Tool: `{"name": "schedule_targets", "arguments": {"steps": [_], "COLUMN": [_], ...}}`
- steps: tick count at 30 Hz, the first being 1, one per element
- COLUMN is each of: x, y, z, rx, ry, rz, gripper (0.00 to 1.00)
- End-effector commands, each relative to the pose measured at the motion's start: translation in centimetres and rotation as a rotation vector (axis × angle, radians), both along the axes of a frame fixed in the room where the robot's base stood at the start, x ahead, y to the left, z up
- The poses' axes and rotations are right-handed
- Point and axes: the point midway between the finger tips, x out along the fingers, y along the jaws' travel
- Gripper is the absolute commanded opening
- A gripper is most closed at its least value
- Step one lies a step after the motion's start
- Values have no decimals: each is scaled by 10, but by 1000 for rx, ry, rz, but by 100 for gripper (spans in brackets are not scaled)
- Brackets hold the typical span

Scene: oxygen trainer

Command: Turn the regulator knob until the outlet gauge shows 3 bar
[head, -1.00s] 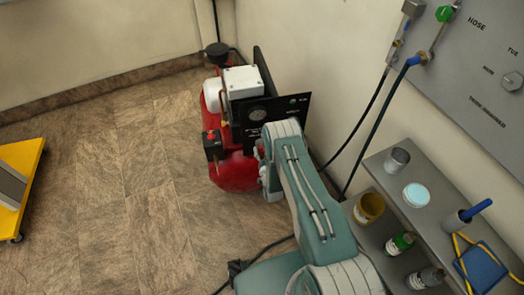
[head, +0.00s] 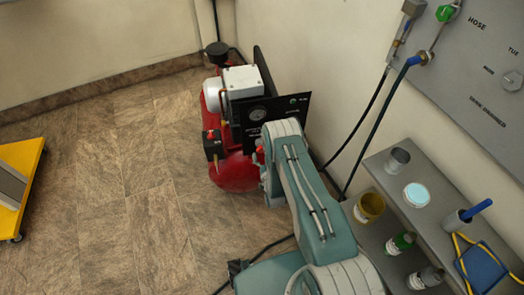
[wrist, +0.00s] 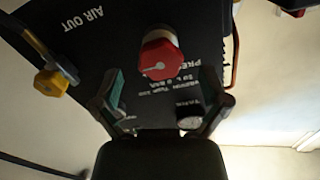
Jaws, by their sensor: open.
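The red regulator knob (wrist: 160,60) shows in the wrist view, with a pale mark on its face and a white collar behind it. It sits on a black panel (wrist: 92,52). My gripper (wrist: 162,78) is open, its two fingers apart to the lower left and lower right of the knob. I cannot tell how much distance is left to the knob. In the head view, a round gauge (head: 257,113) shows on the compressor's black panel, too small to read. My gripper is mostly hidden by my arm there.
A yellow valve (wrist: 53,82) sits left of the knob, by the "AIR OUT" label. The red compressor tank (head: 235,172) stands against the wall. A grey shelf (head: 385,165) with cans and bottles is at right. A yellow cart (head: 27,158) is at left. The floor between is clear.

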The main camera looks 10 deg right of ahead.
Motion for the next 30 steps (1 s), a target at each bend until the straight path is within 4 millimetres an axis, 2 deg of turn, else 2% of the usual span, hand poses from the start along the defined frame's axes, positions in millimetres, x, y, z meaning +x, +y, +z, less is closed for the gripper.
{"name": "schedule_targets", "arguments": {"steps": [6,12,18,30], "x": [-48,-81,-92,-92], "y": [0,0,0,0], "z": [-1,-2,-1,-1], "rx": [0,0,0,0], "ry": [4,3,1,0], "rz": [0,0,0,0], "gripper": [95,95,95,95]}}
